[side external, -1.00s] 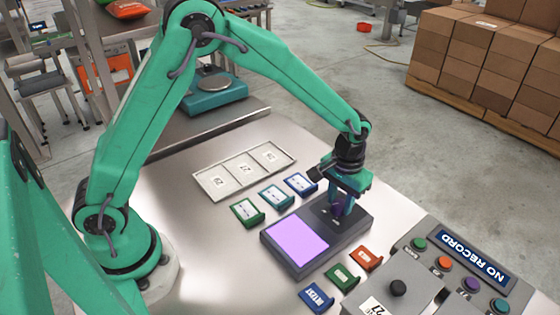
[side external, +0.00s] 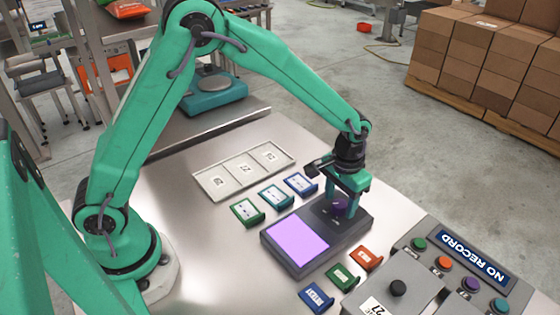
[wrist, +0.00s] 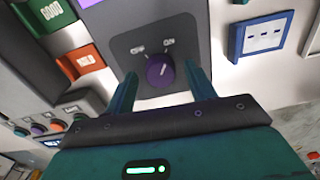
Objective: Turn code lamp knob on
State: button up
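The code lamp is a dark grey box (side external: 292,266) with a glowing lilac panel (side external: 298,240) on the steel table. A purple knob (wrist: 160,73) sits on its dark face, below small OFF and ON labels; it also shows in the side view (side external: 340,208). A pale mark on the knob appears to lean up and right, toward the ON side. My gripper (side external: 341,204) points down at the knob. Its two teal fingers are open, one on each side of the knob, with gaps visible in the wrist view.
Green, teal and blue labelled tiles (side external: 276,197) lie left of the lamp; orange, green and blue ones (side external: 342,277) lie right. A three-part tray (side external: 245,170) lies behind. A button console with a NO RECORD display (side external: 472,257) stands at the right.

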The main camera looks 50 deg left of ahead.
aim_at(340, 203)
notch_tip(340, 203, up, 7)
jog(key=shift+f, duration=0.1)
jog(key=shift+r, duration=0.5)
dwell(0.3)
jog(key=shift+r, duration=0.1)
jog(key=shift+s+a+r, duration=0.1)
jog(key=shift+a+r, duration=0.05)
jog(key=shift+r, duration=0.05)
jog(key=s+a+r+t, duration=0.2)
jog(key=s+a+r, duration=0.4)
jog(key=s, duration=0.5)
jog(key=s+a+r+t, duration=0.3)
jog(key=s+a+r, duration=0.2)
jog(key=s+a, duration=0.3)
jog(key=s, duration=0.3)
jog(key=shift+a+r+n+t, duration=0.3)
jog(key=shift+a+r, duration=0.05)
jog(key=shift+r, duration=0.05)
